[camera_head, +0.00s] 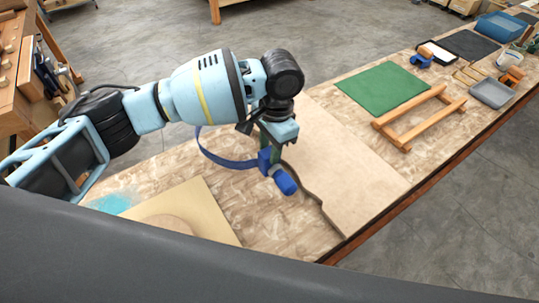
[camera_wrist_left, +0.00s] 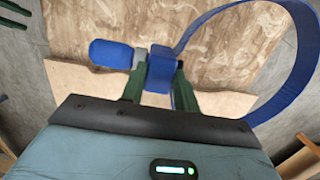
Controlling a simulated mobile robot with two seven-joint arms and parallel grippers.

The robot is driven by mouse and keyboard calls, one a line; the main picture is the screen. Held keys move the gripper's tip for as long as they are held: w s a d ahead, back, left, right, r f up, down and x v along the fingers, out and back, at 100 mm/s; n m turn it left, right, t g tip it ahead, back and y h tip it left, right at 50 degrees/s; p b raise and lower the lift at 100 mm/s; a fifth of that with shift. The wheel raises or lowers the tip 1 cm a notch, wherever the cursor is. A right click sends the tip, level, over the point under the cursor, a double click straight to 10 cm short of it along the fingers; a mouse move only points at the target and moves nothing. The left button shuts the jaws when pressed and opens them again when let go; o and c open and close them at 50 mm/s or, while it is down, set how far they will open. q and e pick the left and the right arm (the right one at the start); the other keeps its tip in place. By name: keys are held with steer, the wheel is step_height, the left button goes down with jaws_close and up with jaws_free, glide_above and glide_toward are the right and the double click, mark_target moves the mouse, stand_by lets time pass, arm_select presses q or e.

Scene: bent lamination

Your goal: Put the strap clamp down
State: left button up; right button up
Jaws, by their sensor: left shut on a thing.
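The blue strap clamp (camera_head: 285,181) has a thick handle, a buckle block and a loose strap loop that bows out to the left in the head view. My left gripper (camera_head: 267,150) is shut on its buckle. In the left wrist view the clamp (camera_wrist_left: 110,53) lies across the green fingers of my left gripper (camera_wrist_left: 158,84), with the strap curving up and right. The clamp is over the workbench (camera_head: 285,225); I cannot tell whether it touches the surface. My right gripper is out of view.
A pale board (camera_head: 345,160) with a wavy edge lies beside the clamp. A tan panel (camera_head: 205,205) lies at front left. Farther right are a green mat (camera_head: 382,88), a wooden frame (camera_head: 420,125), a grey tray (camera_head: 491,93) and a blue bin (camera_head: 500,26).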

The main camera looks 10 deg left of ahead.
arm_select(q)
steer(key=shift+f, duration=2.2)
steer(key=o, duration=0.9)
steer(key=r, duration=0.8)
steer(key=w+d+r, duration=0.1)
steer(key=r, duration=0.3)
steer(key=shift+r, duration=0.4)
